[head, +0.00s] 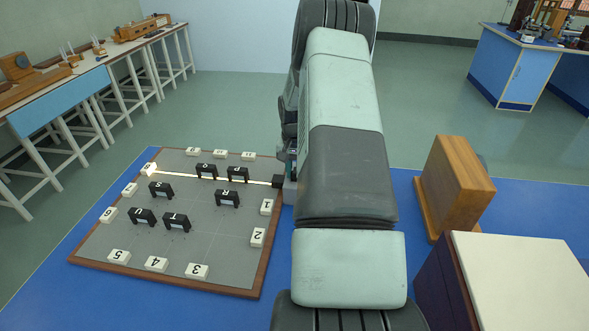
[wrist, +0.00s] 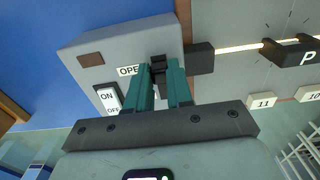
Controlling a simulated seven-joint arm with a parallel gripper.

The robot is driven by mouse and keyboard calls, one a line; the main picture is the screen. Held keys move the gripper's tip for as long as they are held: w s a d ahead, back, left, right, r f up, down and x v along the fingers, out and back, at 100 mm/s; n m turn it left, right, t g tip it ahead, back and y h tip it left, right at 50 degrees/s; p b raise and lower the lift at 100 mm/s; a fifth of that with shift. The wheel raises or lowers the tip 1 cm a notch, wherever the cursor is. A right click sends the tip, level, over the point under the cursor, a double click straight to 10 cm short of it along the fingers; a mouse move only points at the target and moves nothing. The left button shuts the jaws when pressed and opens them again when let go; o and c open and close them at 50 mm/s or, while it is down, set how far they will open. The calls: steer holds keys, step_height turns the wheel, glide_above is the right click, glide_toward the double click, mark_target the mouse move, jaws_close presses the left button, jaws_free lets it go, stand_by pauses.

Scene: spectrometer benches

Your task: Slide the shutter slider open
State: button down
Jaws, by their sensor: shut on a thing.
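In the wrist view, a grey box (wrist: 120,50) carries a black shutter slider (wrist: 158,66) beside a label that reads "OPE", its last part hidden. My gripper (wrist: 160,78) has its two teal fingers shut on the slider, one on each side. An ON/OFF switch (wrist: 108,98) sits on the same box. In the head view my arm hides most of the box and the slider. A black nozzle (head: 278,181) sticks out of the box's side, and a bright beam (head: 215,178) runs from it across the board.
A grey board (head: 185,250) with a wooden rim lies on the blue table (head: 60,280). Black lettered blocks (head: 227,198) and white numbered blocks (head: 197,271) stand on it. A wooden box (head: 455,190) and a white-topped box (head: 525,265) stand right of my arm.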

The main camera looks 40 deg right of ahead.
steer(key=c, duration=1)
jaws_free()
steer(key=shift+s+a, duration=0.15)
step_height(320, 180, up, 11)
steer(key=shift+f, duration=0.1)
